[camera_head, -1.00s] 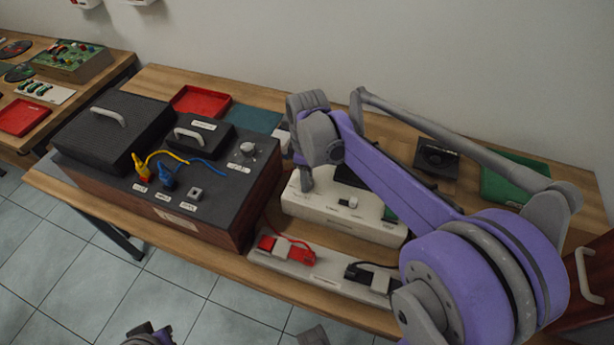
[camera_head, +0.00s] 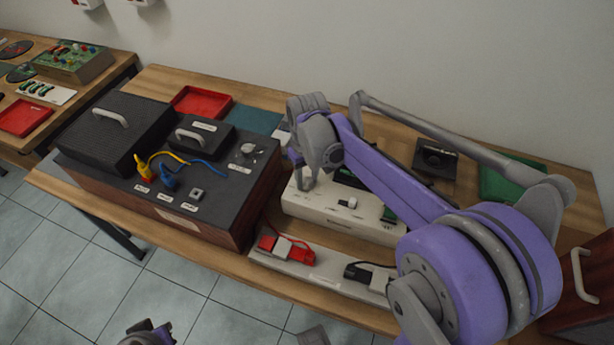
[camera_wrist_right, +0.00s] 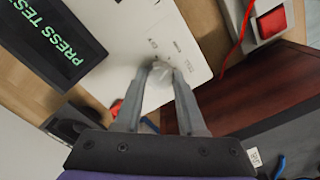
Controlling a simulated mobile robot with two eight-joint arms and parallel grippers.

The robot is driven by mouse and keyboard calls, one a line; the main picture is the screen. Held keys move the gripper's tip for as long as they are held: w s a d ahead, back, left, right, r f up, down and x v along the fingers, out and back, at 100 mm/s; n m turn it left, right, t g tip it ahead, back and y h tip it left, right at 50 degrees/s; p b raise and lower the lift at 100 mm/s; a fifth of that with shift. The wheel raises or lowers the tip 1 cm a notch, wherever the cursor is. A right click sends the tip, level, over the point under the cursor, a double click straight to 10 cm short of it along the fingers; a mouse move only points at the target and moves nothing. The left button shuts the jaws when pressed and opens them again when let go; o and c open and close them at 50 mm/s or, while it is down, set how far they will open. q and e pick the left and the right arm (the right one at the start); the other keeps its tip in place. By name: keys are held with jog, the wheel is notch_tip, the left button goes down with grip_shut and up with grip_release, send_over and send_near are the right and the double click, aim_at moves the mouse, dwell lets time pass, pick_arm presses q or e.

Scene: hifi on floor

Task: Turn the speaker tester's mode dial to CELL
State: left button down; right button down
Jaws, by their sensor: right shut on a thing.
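The speaker tester (camera_head: 330,215) is a cream box standing on the bench, right of the dark hi-fi unit. Its dark screen (camera_wrist_right: 48,38) reads PRESS TEST in green in the wrist view. My right gripper (camera_wrist_right: 158,76) is shut on the pale mode dial (camera_wrist_right: 159,85), one finger on each side. Small printed marks surround the dial, too small to read surely, so its setting cannot be told. In the head view my right gripper (camera_head: 304,180) reaches down at the tester's left end, and my arm hides part of the tester. My left gripper's fingers do not show.
The dark wood-sided hi-fi unit (camera_head: 190,210) stands close left of the tester. A pale strip with a red connector (camera_head: 287,250) and a black connector (camera_head: 368,273) lies in front. A red tray (camera_head: 202,101) and green mat (camera_head: 512,179) lie behind.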

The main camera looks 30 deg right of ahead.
aim_at(307, 181)
jog(key=m, duration=0.4)
jog(key=shift+m, duration=2.5)
jog(key=c, duration=0.5)
grip_release()
notch_tip(307, 181, up, 11)
jog(key=p, duration=0.1)
jog(key=shift+p, duration=0.3)
